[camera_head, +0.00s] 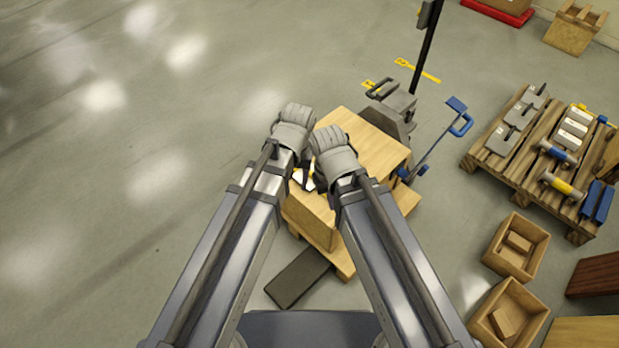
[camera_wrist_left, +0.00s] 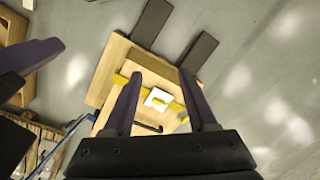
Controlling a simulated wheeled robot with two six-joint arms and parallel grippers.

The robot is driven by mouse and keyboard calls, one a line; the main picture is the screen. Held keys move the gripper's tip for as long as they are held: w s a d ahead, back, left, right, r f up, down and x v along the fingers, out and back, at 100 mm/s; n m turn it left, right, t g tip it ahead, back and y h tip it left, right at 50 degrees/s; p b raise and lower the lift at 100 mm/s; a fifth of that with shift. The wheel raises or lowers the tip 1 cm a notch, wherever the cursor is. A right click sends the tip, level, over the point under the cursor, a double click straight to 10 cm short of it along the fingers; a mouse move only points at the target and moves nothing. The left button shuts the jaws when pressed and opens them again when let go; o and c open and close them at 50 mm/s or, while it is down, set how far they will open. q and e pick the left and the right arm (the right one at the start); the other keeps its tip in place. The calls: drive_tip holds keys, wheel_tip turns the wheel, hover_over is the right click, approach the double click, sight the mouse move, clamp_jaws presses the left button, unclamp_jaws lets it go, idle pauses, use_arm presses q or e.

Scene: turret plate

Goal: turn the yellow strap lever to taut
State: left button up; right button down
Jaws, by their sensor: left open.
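A white square plate (camera_wrist_left: 160,98) with a small yellow lever (camera_wrist_left: 157,101) sits on the side of a wooden crate (camera_wrist_left: 150,70), over a yellow strap (camera_wrist_left: 177,107). In the left wrist view the lever lies between the spread fingers of my left gripper (camera_wrist_left: 160,78), which is open and empty; I cannot tell if they touch it. In the head view, my left gripper (camera_head: 304,183) is at the crate's left side (camera_head: 365,145) and mostly hides the plate. My right gripper (camera_head: 323,183) is close beside it, its fingers largely hidden.
The crate stands on a wooden pallet (camera_head: 408,200) with a grey pallet jack (camera_head: 392,105) behind. A loaded pallet (camera_head: 485,160) and open wooden boxes (camera_head: 533,247) stand farther right. The left floor is clear.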

use_arm(q)
drive_tip(key=w+d+f+n+b, duration=0.1)
drive_tip(key=w+f+n+b, duration=0.2)
drive_tip(key=w+f+b, duration=0.5)
drive_tip(key=w+d+f+n+b, duration=0.2)
drive_tip(key=w+f+n+b, duration=0.2)
drive_tip(key=w+f+b, duration=0.5)
drive_tip(key=w+d+f+n+h+b, duration=0.1)
drive_tip(key=w+f+n+b, duration=0.2)
drive_tip(key=w+f+b, duration=0.5)
drive_tip(key=shift+w+d+f+b, duration=0.15)
drive_tip(key=shift+w+f, duration=0.45)
drive_tip(key=shift+w, duration=0.3)
drive_tip(key=shift+w+a+f+b, duration=0.1)
drive_tip(key=shift+w+f, duration=0.5)
drive_tip(key=shift+w, duration=0.35)
drive_tip(key=shift+w+d+f+b, duration=0.15)
drive_tip(key=shift+w+f, duration=0.45)
drive_tip(key=shift+w, duration=0.3)
drive_tip(key=shift+w+n, duration=0.1)
drive_tip(key=shift+n, duration=0.2)
drive_tip(key=shift+f, duration=0.1)
wheel_tip(320, 180, down, 8)
drive_tip(key=b, duration=0.8)
drive_tip(key=shift+r, duration=0.2)
clamp_jaws()
